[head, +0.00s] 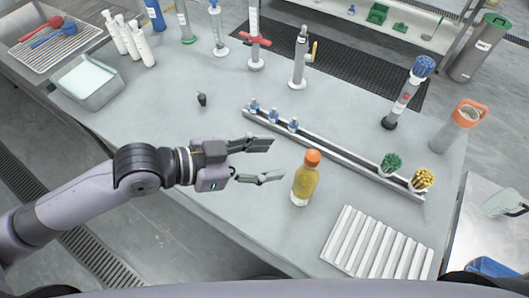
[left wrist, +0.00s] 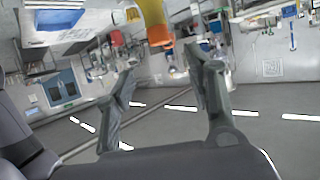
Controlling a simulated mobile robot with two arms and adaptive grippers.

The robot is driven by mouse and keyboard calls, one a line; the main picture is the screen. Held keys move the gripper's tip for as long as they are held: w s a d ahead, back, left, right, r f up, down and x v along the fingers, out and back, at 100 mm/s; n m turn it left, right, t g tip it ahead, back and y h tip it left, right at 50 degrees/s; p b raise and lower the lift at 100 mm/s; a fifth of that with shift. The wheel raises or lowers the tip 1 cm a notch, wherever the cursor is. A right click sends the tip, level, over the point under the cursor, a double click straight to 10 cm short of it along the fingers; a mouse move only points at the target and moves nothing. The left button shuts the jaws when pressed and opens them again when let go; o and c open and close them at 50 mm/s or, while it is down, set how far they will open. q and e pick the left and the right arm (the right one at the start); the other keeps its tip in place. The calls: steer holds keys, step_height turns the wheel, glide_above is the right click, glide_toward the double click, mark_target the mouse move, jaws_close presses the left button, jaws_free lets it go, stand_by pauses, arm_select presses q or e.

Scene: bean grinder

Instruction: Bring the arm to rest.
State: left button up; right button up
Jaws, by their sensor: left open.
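My left arm (head: 85,197) reaches in from the left over the grey worktop. My left gripper (head: 277,160) is open, with nothing between its fingers. Its fingers point right, towards a bottle of yellow content with an orange cap (head: 305,180). The bottle stands upright just right of the fingertips, with a visible gap. In the left wrist view the open fingers (left wrist: 162,72) show apart, and the bottle (left wrist: 155,20) appears upside down at the top edge, beyond them. My right gripper does not show.
A long metal rail (head: 335,152) holds blue-topped pieces and cups of green and yellow items. A white ribbed rack (head: 377,243) lies front right. White bottles (head: 140,42), syringe-like tools (head: 299,57) and a tray (head: 88,82) stand at the back. The worktop left of the gripper is mostly clear.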

arm_select(q)
steer(key=shift+d, duration=0.1)
steer(key=a+f+n+t+y, duration=0.3)
steer(key=a+f+n+y, duration=0.5)
steer(key=a+f, duration=0.35)
steer(key=s+a+f+n+g+y, duration=0.3)
steer(key=s+a+f+n+y, duration=0.15)
steer(key=s+a+f, duration=0.4)
step_height(320, 180, down, 26)
steer(key=s+a+r+g+b, duration=0.1)
steer(key=s+a+g+b, duration=0.1)
steer(key=s, duration=0.1)
steer(key=s+a+f+g+b, duration=0.1)
steer(key=s+a+f, duration=0.1)
steer(key=s+f, duration=1.4)
step_height(320, 180, down, 3)
steer(key=shift+s+a+f, duration=0.15)
steer(key=shift+s+a, duration=0.25)
